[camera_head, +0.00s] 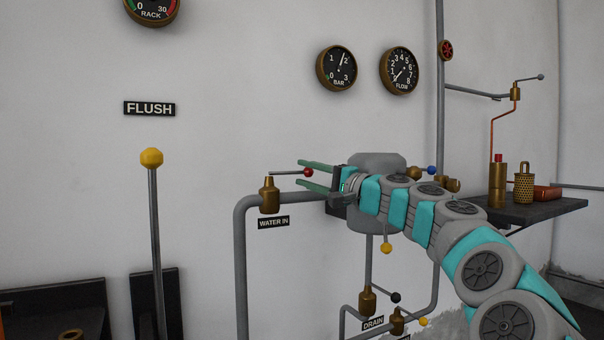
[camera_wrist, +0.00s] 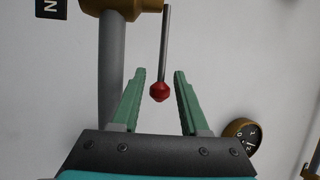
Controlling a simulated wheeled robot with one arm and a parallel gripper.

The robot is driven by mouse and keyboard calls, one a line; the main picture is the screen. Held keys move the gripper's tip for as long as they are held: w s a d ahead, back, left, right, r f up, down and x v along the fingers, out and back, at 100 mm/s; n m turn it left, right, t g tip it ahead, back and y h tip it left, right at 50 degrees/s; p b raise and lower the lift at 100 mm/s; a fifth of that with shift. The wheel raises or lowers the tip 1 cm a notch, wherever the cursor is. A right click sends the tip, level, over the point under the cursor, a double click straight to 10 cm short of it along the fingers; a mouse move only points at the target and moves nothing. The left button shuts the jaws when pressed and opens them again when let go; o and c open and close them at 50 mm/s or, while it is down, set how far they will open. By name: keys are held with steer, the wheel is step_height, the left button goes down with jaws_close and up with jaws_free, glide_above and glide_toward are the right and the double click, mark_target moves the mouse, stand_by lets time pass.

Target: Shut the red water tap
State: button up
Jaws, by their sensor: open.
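The red water tap is a brass valve (camera_head: 269,196) above the WATER IN label (camera_head: 273,222), with a thin grey lever ending in a red ball (camera_head: 308,172). In the head view the lever points right, roughly along the pipe. My gripper (camera_head: 300,172) reaches in from the right, its green fingers open above and below the ball. In the wrist view the red ball (camera_wrist: 159,91) hangs between the open fingers of my gripper (camera_wrist: 160,72), with a gap on both sides. The brass valve body (camera_wrist: 140,6) shows at the top edge there.
A grey pipe (camera_head: 241,260) bends up to the valve. A grey tank (camera_head: 375,162) sits partly behind my arm, with blue (camera_head: 432,170) and yellow (camera_head: 386,248) knobs nearby. DRAIN valves (camera_head: 367,300) are lower. A FLUSH lever (camera_head: 152,230) stands left. Gauges hang above.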

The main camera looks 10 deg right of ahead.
steer(key=shift+x, duration=0.8)
steer(key=shift+s, duration=0.1)
jaws_close()
